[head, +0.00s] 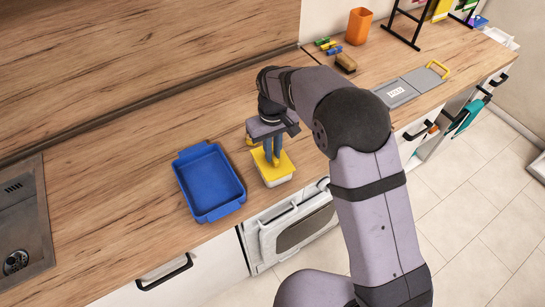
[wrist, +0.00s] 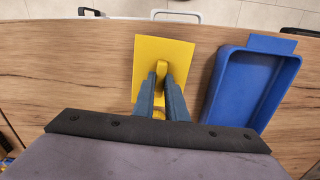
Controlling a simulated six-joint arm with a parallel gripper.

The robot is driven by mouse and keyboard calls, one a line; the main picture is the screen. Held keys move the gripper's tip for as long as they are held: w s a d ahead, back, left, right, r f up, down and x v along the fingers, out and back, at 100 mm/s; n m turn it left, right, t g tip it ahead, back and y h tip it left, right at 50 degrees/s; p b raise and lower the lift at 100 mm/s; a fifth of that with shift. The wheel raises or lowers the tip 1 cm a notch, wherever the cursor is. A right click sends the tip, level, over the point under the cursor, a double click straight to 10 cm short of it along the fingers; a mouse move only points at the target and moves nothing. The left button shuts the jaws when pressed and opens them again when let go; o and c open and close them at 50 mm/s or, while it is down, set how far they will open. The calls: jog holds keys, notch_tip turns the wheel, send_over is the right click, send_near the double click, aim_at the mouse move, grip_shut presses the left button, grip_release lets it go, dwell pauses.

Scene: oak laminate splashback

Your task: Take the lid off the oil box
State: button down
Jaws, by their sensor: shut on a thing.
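The oil box (head: 277,180) is a small white box on the counter near its front edge, in the head view. Its yellow lid (head: 284,168) covers the top, and in the wrist view the lid (wrist: 171,50) is a flat yellow plate with a raised yellow handle (wrist: 162,68). My gripper (head: 274,157) comes down from above and is shut on the lid's handle. In the wrist view the blue fingers (wrist: 162,82) pinch the handle from both sides. The lid appears on the box; I cannot tell whether there is a gap under it. The box body is hidden in the wrist view.
A blue tray (head: 240,192) stands just left of the box. A sink (head: 25,225) is at the far left. A grey board with a yellow handle (head: 400,92), an orange cup (head: 359,25) and a brush (head: 345,63) lie farther right. Counter left of the tray is clear.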

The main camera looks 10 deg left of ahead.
jog(key=shift+r, duration=0.15)
notch_tip(320, 180, up, 10)
jog(key=b, duration=0.3)
dwell(0.5)
jog(key=shift+r+p, duration=1.4)
jog(key=shift+p, duration=0.35)
